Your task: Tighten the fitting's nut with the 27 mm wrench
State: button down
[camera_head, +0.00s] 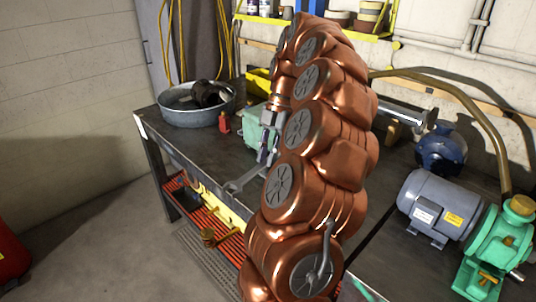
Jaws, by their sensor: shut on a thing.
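My gripper (266,153) is at the end of my copper-coloured arm, over the left part of the workbench. It is shut on a grey metal wrench (245,179), whose open jaw end points down and left, near the bench's front edge. The wrench's size mark is too small to read. At the right, a green pump (497,238) has a brass-coloured fitting (520,205) on top, with a curved hose or pipe running up from it. I cannot tell which part is the nut. My gripper and the wrench are well left of this pump.
A round metal tub (198,109) with dark things in it stands at the bench's left end, near a small red bottle (224,123). A pale green object (252,130) is behind my gripper. A grey motor (438,204) and a blue motor (441,149) stand right. My arm hides the bench's middle.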

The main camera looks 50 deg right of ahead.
jog(key=shift+w, duration=0.15)
jog(key=shift+w+d+m+t+b, duration=0.1)
jog(key=shift+w+m+t+b, duration=0.35)
jog(key=shift+w+m, duration=0.6)
jog(key=shift+w+d+r+m+t+b, duration=0.15)
jog(key=shift+w+m+t+b, duration=0.1)
jog(key=shift+w+m, duration=0.3)
jog(key=shift+w+d+f+m+t+b, duration=0.1)
jog(key=shift+w+m+t+b, duration=0.15)
jog(key=shift+w+m, duration=0.25)
dwell(0.3)
jog(key=shift+w+d+h, duration=0.1)
jog(key=shift+w+h, duration=0.05)
jog(key=shift+h, duration=0.15)
jog(key=shift+w+d+m+t+b, duration=0.2)
jog(key=shift+w+m, duration=0.2)
jog(key=shift+m, duration=0.15)
jog(key=shift+w+d+m+t+b, duration=0.2)
jog(key=shift+w+m, duration=0.2)
jog(key=shift+m, duration=0.15)
jog(key=shift+w+d+m, duration=0.15)
jog(key=shift+w+m, duration=0.1)
jog(key=shift+m, duration=0.05)
